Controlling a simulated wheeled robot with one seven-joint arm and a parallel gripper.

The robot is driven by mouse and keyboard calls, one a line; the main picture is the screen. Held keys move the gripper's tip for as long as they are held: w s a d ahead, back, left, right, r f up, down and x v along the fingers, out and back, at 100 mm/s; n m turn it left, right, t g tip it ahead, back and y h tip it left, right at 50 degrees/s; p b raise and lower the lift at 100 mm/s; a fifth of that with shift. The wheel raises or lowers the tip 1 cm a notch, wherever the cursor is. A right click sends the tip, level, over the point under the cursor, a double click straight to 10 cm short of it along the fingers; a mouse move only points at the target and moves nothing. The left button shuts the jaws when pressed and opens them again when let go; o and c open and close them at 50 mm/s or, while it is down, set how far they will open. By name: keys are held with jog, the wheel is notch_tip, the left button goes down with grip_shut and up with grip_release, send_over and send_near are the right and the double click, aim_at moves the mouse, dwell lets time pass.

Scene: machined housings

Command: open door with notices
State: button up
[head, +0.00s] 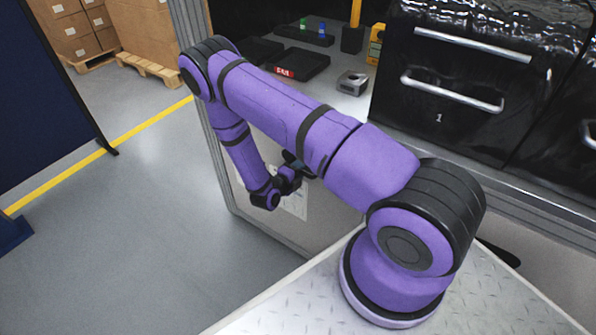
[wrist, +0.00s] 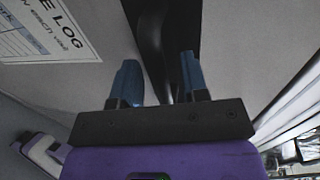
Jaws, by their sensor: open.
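The grey door (head: 255,185) is the front panel under the workbench, with a pale notice (head: 296,204) on it, partly hidden by my arm. In the wrist view the door (wrist: 105,50) fills much of the background, and a notice (wrist: 45,30) with large "LOG" lettering shows at the upper left. My gripper (wrist: 158,65) is open, its two blue fingers pointing at the door. A dark upright bar (wrist: 150,25), which looks like the handle, runs between the fingers. I cannot tell whether they touch it. In the head view the gripper is mostly hidden behind my arm.
Black drawers (head: 470,65) with silver handles stand at the right. Black trays (head: 298,65) and a metal housing (head: 352,82) lie on the bench. A dark blue partition (head: 45,100) stands at the left. The grey floor (head: 130,220) before the door is clear.

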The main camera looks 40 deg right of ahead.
jog(key=shift+d, duration=0.15)
grip_shut()
